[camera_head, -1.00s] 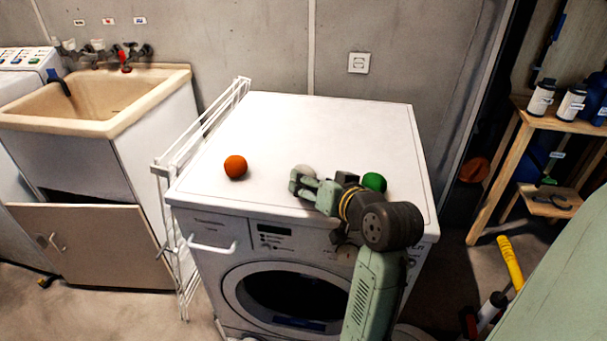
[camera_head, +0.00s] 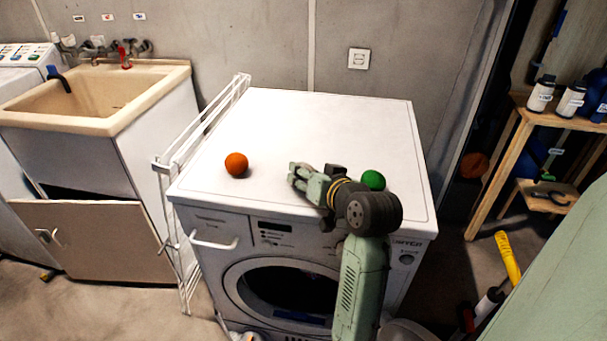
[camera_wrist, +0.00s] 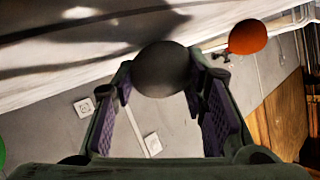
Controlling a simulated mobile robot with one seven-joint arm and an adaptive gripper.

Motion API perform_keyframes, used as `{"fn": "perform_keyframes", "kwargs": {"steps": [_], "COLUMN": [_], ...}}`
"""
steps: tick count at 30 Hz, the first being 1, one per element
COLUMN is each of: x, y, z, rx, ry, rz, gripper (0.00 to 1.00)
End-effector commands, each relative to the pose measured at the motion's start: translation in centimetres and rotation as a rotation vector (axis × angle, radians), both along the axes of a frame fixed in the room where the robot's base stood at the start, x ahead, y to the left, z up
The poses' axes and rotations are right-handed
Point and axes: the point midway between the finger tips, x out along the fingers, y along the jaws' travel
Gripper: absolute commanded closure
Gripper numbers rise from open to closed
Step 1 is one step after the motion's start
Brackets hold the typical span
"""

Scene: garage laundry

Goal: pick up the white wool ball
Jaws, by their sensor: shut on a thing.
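The white wool ball (camera_wrist: 162,68) looks dark grey in shadow in the wrist view, between the two fingers of my gripper (camera_wrist: 160,85). My gripper is shut on it. In the head view my gripper (camera_head: 297,174) is low over the front part of the white washing machine's top (camera_head: 335,125), and the ball is hidden by the fingers there. I cannot tell whether the ball still touches the machine.
An orange ball (camera_head: 236,164) lies on the machine top to the left of my gripper. A green ball (camera_head: 373,180) lies to the right, close behind my wrist. The back of the top is clear. A white drying rack (camera_head: 200,130) hangs at the left side.

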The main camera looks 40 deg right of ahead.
Motion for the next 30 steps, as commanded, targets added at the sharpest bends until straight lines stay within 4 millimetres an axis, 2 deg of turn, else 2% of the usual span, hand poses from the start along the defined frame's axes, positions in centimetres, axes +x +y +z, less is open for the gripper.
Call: {"fn": "perform_keyframes", "kwargs": {"steps": [8,20,28,30], "x": [0.0,0.0,0.1,-1.5], "y": [0.0,0.0,0.0,0.2], "z": [0.0,0.6,3.6,3.5], "rx": [0.0,-0.002,-0.006,-0.001], "ry": [0.0,-0.002,-0.003,-0.003], "rz": [0.0,0.001,0.001,-0.003], "gripper": [0.86,0.87,0.87,0.87]}}
